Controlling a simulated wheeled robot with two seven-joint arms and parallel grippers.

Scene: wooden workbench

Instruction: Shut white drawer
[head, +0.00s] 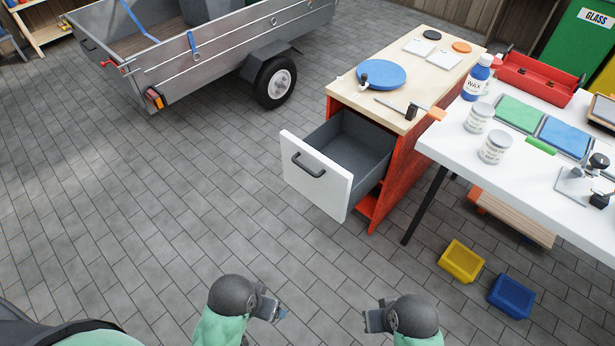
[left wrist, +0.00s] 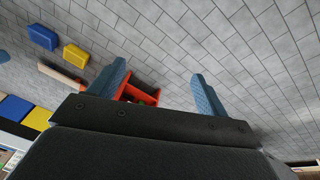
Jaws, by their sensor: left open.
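The white drawer (head: 325,187) is pulled well out of the red cabinet (head: 396,180), and its grey inside shows empty. Its white front carries a dark bar handle (head: 307,166). My left gripper (head: 279,311) is low in the head view, in front of and apart from the drawer. In the left wrist view its two blue fingers (left wrist: 158,72) are spread with nothing between them. My right gripper (head: 371,318) is to the right at a similar height, also apart from the drawer; its finger opening does not show clearly.
A white table (head: 450,138) with jars and pads stands right of the cabinet. A yellow bin (head: 461,262) and a blue bin (head: 511,297) lie on the floor at lower right. A metal trailer (head: 215,50) stands at the back left. Paved floor before the drawer is clear.

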